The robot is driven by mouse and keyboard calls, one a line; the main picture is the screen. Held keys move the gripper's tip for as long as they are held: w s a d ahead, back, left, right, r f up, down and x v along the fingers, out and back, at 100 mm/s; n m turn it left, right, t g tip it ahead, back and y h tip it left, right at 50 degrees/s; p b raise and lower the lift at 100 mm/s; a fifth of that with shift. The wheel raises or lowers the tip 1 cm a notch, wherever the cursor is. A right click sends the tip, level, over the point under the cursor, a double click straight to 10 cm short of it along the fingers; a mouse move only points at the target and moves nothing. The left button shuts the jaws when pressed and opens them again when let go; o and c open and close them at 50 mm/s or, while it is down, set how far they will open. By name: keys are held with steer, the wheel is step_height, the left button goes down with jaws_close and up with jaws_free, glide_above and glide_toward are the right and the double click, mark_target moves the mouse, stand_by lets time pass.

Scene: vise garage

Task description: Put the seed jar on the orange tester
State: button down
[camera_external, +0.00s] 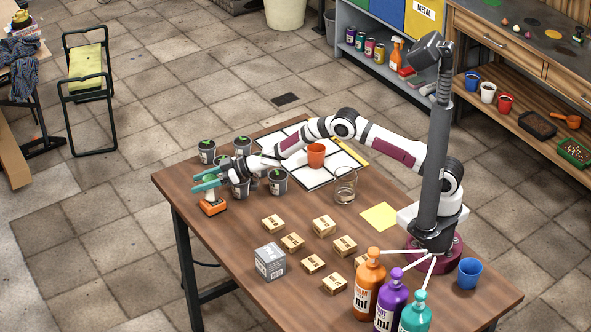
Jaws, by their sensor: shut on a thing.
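The orange tester (213,208) is a small orange block at the left corner of the wooden table. My gripper (206,181), with teal fingers, is directly above the tester and shut on a small pale jar, seemingly the seed jar (209,195). The fingers hide much of the jar. Its lower part shows just over the tester; I cannot tell whether it touches the tester's top.
Several grey pots with green tops (278,180) stand close behind and beside my gripper. An orange cup (316,155) and a clear glass (345,186) stand mid-table. Several small cartons (292,242), a grey box (269,261) and bottles (369,283) stand nearer the front.

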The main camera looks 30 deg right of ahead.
steer(key=shift+f, duration=0.45)
steer(key=shift+f, duration=0.1)
steer(key=shift+c, duration=1.1)
jaws_free()
